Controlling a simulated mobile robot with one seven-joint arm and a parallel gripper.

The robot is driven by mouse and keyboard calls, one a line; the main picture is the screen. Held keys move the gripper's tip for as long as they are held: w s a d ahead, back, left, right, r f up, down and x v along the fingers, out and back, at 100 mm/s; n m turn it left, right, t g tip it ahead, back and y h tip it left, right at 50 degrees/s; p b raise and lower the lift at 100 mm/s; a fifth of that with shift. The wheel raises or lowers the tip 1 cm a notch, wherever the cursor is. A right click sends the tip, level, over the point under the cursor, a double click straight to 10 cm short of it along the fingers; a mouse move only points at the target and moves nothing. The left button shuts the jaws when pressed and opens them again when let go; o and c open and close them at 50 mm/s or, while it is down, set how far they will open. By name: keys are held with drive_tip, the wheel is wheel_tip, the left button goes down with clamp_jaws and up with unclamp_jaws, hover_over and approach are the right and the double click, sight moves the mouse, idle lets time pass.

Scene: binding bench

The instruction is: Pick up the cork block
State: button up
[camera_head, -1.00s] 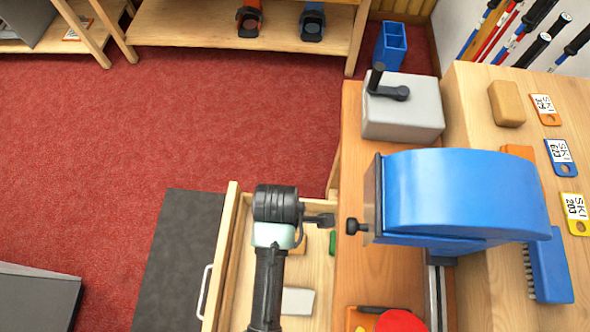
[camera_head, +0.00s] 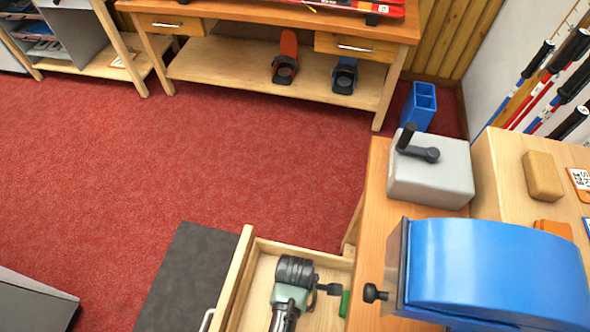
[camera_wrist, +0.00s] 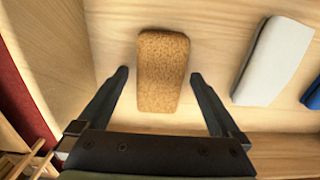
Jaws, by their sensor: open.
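The cork block (camera_wrist: 162,72) is a brown, speckled, rounded oblong lying in the open wooden drawer (camera_head: 240,285). The fingers are open and hold nothing. In the head view my gripper (camera_head: 328,289) is over the drawer, and I cannot make out the cork block there.
A pale grey block (camera_wrist: 272,62) and a blue object (camera_wrist: 312,95) lie right of the cork block. A green item (camera_head: 345,303) is near the drawer's right side. A blue-covered machine (camera_head: 495,270) and a grey cranked box (camera_head: 430,175) stand on the bench. Red floor is clear at left.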

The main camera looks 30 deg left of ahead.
drive_tip(key=shift+f, duration=0.4)
drive_tip(key=c, duration=1.4)
drive_tip(key=shift+r, duration=0.1)
wheel_tip(320, 180, up, 10)
drive_tip(key=shift+f+p, duration=0.1)
drive_tip(key=shift+p, duration=0.9)
